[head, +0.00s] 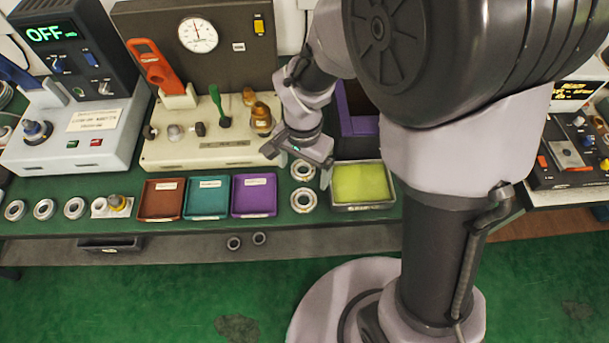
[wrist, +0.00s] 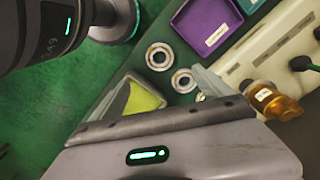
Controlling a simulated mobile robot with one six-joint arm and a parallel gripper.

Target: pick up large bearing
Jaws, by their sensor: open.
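Two metal bearing rings lie flat on the green bench between the purple bin and the yellow-green-lined tray: a rear ring (head: 302,170) and a front ring (head: 303,199). They also show in the wrist view as one ring (wrist: 159,56) and another ring (wrist: 183,80) nearer my gripper. I cannot tell which is the large bearing. My gripper (head: 300,163) is open and empty, above and behind the pair. In the wrist view, its light grey finger (wrist: 208,82) is close beside the nearer ring in the picture; contact cannot be told.
A tray with a yellow-green lining (head: 362,184) stands just right of the rings. Brown (head: 161,199), teal (head: 208,197) and purple (head: 254,195) bins stand left. More rings (head: 44,209) lie at far left. A beige tester (head: 210,145) stands behind the bins.

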